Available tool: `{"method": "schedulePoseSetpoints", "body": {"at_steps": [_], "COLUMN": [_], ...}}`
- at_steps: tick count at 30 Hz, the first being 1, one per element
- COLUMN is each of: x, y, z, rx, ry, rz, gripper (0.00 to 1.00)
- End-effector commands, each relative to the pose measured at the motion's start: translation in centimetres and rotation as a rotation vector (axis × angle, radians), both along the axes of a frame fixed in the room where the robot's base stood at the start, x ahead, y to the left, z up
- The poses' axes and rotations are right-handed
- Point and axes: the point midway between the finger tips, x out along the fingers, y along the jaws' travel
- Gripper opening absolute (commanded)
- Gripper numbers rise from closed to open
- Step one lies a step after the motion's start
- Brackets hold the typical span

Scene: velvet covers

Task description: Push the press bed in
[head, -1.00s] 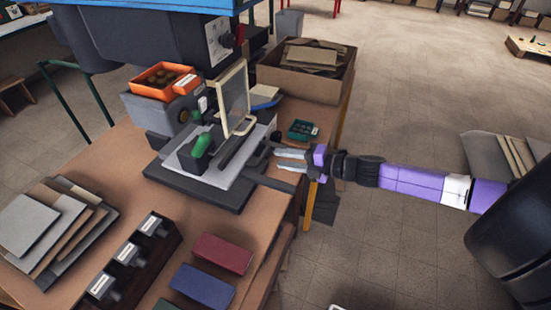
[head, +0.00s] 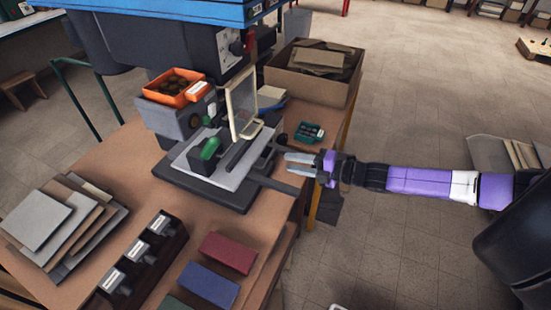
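The press bed (head: 232,176) is a light grey plate on a dark base, on the wooden table below the press head. A green-handled part (head: 210,149) and a clear framed guard (head: 242,103) stand on it. A dark bar (head: 272,183) sticks out from the bed's right side towards my gripper. My gripper (head: 288,164) comes in from the right, at the table's right edge beside the bed. Its two grey fingers point left and are apart with nothing seen between them. Whether a fingertip touches the bed or bar I cannot tell.
An orange bin (head: 174,88) sits on the press at left. A small green tray (head: 309,132) and a cardboard box (head: 313,75) stand behind my gripper. Red (head: 228,253) and blue (head: 209,286) blocks and grey sheets (head: 66,225) lie in front.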

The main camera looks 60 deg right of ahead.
Motion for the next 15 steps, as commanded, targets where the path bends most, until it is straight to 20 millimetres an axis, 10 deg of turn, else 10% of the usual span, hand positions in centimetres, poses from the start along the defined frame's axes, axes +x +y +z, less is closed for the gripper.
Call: {"method": "schedulePoseSetpoints", "body": {"at_steps": [15], "x": [6.3], "y": [0.6], "z": [-1.3], "rx": [0.001], "ry": [0.0], "rz": [0.002], "gripper": [0.34]}}
